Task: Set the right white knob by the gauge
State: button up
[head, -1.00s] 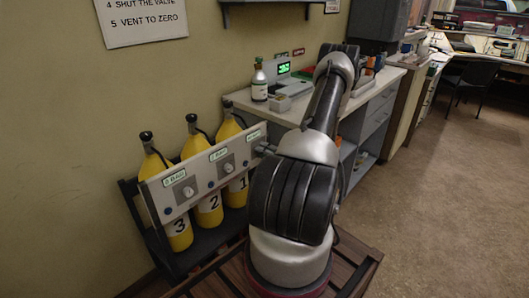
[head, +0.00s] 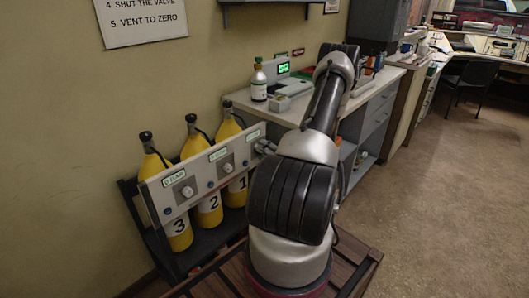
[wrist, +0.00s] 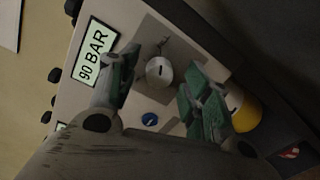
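The right white knob (wrist: 159,71) sits on the grey panel (wrist: 78,140) in the wrist view, beside a lit gauge (wrist: 95,54) reading 90 BAR. My gripper (wrist: 163,66) is open, with one green-padded finger on each side of the knob. I see gaps between the fingers and the knob; how deep the fingertips reach is hard to tell. In the head view my gripper (head: 265,147) is at the right end of the panel and my arm hides the right knob. The right gauge (head: 253,135) shows there, too small to read.
Two other white knobs, the left one (head: 187,191) and the middle one (head: 227,167), sit on the panel. A blue button (wrist: 149,119) is near the right knob. Yellow cylinders (head: 209,202) stand behind the panel. A counter (head: 300,108) with a bottle (head: 259,82) lies beyond my arm.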

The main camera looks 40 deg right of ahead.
jog(key=s, duration=1.2)
jog(key=shift+d+r, duration=0.25)
jog(key=shift+d, duration=0.05)
